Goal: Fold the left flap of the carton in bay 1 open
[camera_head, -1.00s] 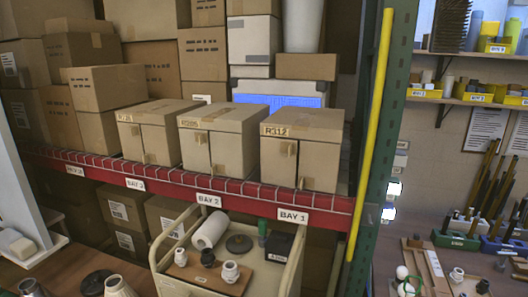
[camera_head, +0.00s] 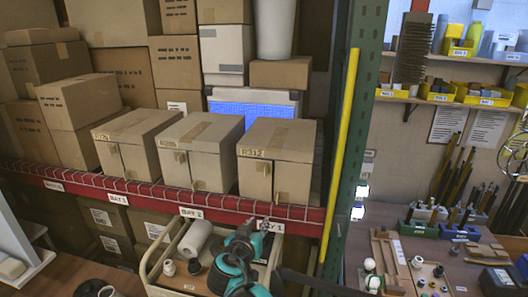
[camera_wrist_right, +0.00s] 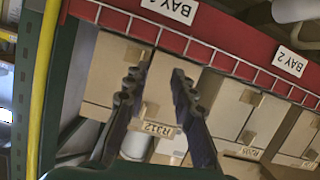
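The bay 1 carton (camera_head: 290,140), labelled R312, stands upright on the shelf above the BAY 1 sign. Its front shows two flaps with a vertical seam between them, both shut. The left flap (camera_head: 248,184) carries a small tan tab (camera_head: 262,168). The carton also shows upside down in the right wrist view (camera_wrist_right: 105,75), behind the fingers. My right gripper (camera_wrist_right: 157,75) is open and empty, its fingers apart in front of the carton, with no clear contact. In the head view my right arm's teal joints show below the shelf. My left gripper is out of view.
A red shelf rail (camera_head: 150,196) with wire mesh runs below the cartons. Another carton (camera_head: 200,150) stands to the left. A green post and yellow pole (camera_head: 341,150) stand to the right. A cart with a white roll (camera_head: 195,238) is below.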

